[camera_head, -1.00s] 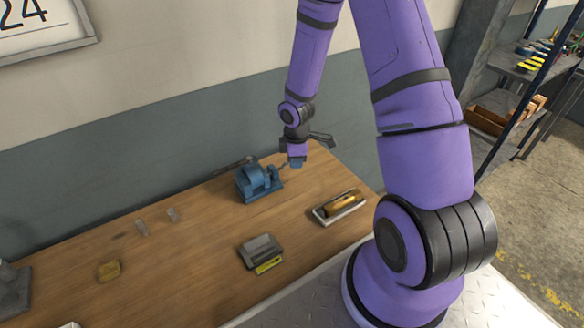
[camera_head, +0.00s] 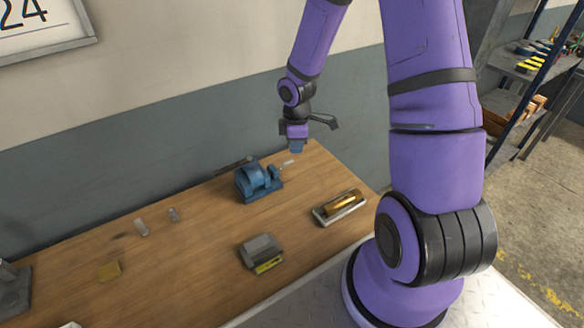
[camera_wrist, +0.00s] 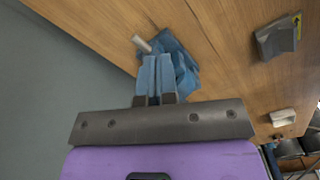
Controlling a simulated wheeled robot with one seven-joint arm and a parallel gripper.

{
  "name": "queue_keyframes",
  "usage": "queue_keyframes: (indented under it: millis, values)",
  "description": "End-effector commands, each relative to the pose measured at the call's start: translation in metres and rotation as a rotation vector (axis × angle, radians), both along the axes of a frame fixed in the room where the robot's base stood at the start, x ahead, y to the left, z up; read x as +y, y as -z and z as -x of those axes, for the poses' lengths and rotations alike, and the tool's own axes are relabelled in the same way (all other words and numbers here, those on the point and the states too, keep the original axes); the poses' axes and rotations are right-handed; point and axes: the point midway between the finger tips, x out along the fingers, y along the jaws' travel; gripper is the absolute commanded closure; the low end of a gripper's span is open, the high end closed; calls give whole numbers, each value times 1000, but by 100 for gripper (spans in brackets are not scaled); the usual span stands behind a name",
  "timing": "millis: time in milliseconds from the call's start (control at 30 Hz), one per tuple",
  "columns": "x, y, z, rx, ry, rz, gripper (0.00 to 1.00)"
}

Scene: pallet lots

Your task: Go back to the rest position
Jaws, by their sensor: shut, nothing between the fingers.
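My gripper (camera_head: 296,149) hangs in the air above the back right part of the wooden bench (camera_head: 190,245), near the wall. Its blue fingers (camera_wrist: 156,76) are together with nothing between them in the wrist view. A blue vise (camera_head: 258,182) stands on the bench below and to the left of the gripper. The vise also shows in the wrist view (camera_wrist: 180,62), partly hidden behind the fingers. A light, short cylinder (camera_head: 288,163) is at the vise's right end, apart from the gripper; it also shows in the wrist view (camera_wrist: 141,44).
A tray with a brass-coloured cylinder (camera_head: 341,204) lies at the bench's right. A grey block with a yellow label (camera_head: 262,253) sits mid-bench. A shelf rack (camera_head: 530,75) stands at far right.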

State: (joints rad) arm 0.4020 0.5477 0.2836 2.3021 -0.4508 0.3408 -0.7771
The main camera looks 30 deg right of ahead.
Motion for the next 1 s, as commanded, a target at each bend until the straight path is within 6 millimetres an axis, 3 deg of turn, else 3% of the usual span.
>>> queue_keyframes:
  millis: [567,667,1000]
  values:
    - [0,-5,0,-3,6,5,100]
    - [0,-19,1,-15,31,22,100]
    - [4,-106,15,-94,220,97,100]
